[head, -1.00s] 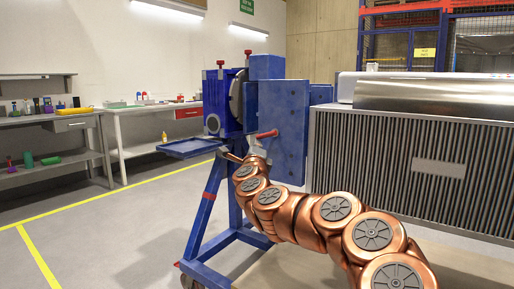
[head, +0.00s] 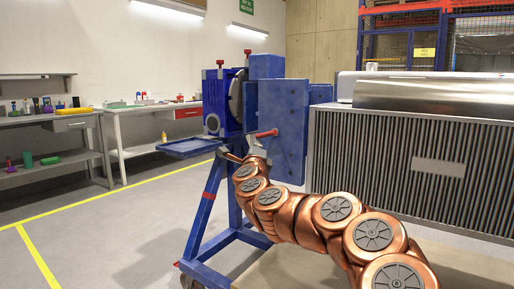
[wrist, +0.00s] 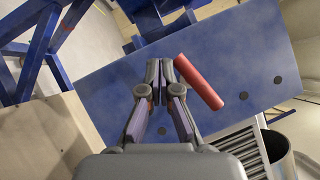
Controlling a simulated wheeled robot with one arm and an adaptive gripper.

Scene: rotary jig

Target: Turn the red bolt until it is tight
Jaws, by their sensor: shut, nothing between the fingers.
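The red bolt (head: 266,134) shows as a short red bar at the blue plate of the jig (head: 290,120) in the head view. In the wrist view the red bolt (wrist: 199,82) lies slanted just right of my gripper's fingertips, in front of the blue plate (wrist: 245,75). My gripper (wrist: 160,68) has its fingers together with nothing between them. Its tips are beside the upper end of the red bar; I cannot tell whether they touch it. In the head view my gripper (head: 256,148) is small and partly hidden by my arm.
A blue tray (head: 188,147) sticks out left of the jig on its wheeled blue stand (head: 205,205). A large ribbed grey unit (head: 415,165) stands close at the right. Workbenches (head: 150,108) line the left wall. The floor at the left is open.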

